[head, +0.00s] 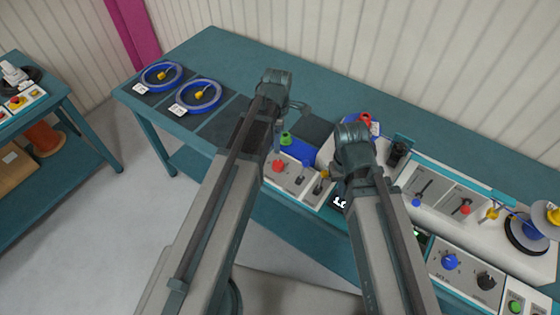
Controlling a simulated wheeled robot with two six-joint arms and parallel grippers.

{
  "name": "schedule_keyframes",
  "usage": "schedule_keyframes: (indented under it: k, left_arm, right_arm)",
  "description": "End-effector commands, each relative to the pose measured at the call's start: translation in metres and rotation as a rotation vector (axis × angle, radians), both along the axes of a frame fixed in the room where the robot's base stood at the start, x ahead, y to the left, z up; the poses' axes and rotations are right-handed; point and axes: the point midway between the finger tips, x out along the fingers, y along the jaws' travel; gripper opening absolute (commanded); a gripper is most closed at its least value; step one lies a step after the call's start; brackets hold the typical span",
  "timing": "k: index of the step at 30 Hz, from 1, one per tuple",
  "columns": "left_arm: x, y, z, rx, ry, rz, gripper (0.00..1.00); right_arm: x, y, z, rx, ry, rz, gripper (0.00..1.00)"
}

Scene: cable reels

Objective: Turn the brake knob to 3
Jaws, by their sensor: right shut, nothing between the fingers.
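A panel at the lower right carries a blue knob (449,262) and a black knob (487,281), each with marks around it. The lettering is too small to read, so I cannot tell which is the brake knob or its setting. My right gripper (338,172) is shut and empty over the middle of the bench, left of and farther back than both knobs, touching neither. My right arm partly hides it. My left gripper (299,108) is farther back on the left, mostly hidden by its arm; its fingers do not show clearly.
Blue cable coils (198,96) lie on dark mats on the teal bench (215,45). A box with a red knob (279,166) and levers sits between my arms. Slotted sliders (421,188) and a reel (525,233) stand at the right. A green button (515,306) is at the lower right.

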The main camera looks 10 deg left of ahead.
Motion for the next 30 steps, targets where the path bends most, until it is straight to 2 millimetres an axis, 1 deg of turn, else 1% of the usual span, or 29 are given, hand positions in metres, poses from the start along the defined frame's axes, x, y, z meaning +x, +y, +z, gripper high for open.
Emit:
schedule_keyframes:
  k: [1, 8, 24, 27, 30]
  left_arm:
    - [0.0, 0.0, -0.007, 0.0, 0.0, -0.001, 0.8]
    - [0.0, 0.0, -0.033, 0.0, 0.0, -0.002, 0.8]
    - [0.0, 0.0, -0.108, 0.001, 0.001, -0.002, 0.8]
    - [0.0, 0.0, -0.121, 0.001, 0.001, -0.002, 0.8]
    - [0.0, 0.0, -0.129, 0.001, 0.001, -0.002, 0.8]
  right_arm:
    - [0.0, 0.0, -0.007, 0.0, 0.0, 0.0, 0.0]
    - [0.0, 0.0, -0.033, 0.0, 0.0, -0.001, 0.0]
    - [0.0, 0.0, -0.108, 0.0, 0.0, -0.001, 0.0]
    - [0.0, 0.0, -0.121, 0.0, 0.0, -0.001, 0.0]
    - [0.0, 0.0, -0.129, 0.0, 0.0, -0.001, 0.0]
